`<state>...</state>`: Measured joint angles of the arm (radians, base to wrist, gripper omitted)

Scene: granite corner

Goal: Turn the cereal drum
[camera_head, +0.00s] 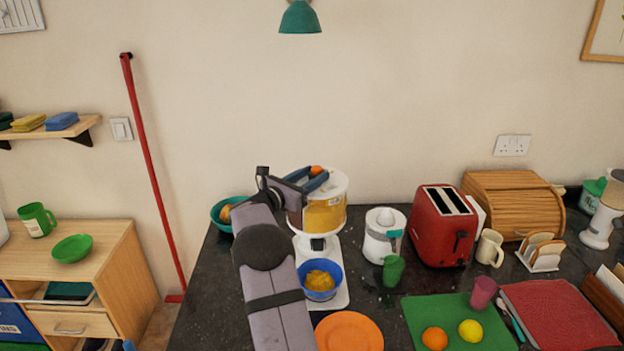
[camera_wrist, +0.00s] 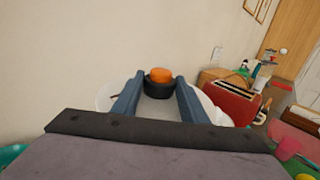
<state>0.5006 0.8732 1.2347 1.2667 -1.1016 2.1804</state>
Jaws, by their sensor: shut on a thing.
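The cereal drum (camera_head: 325,218) is a clear container of yellow cereal with a white lid, on a white stand (camera_head: 333,250). Its knob (camera_head: 316,170), orange on top, also shows in the wrist view (camera_wrist: 160,75) with a dark lower part. My gripper (camera_head: 317,178) reaches over the lid from the left, its blue fingers on either side of the knob and shut on it. The wrist view shows both fingers (camera_wrist: 159,84) flanking the knob. A blue bowl (camera_head: 304,288) with yellow cereal stands on the base below. My arm hides part of the drum's left side.
A white juicer (camera_head: 384,241), green cup (camera_head: 393,271) and red toaster (camera_head: 436,243) stand to the right. An orange plate (camera_head: 348,333) lies in front. A teal bowl (camera_head: 220,216) with fruit is behind my arm at left. The wall is close behind.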

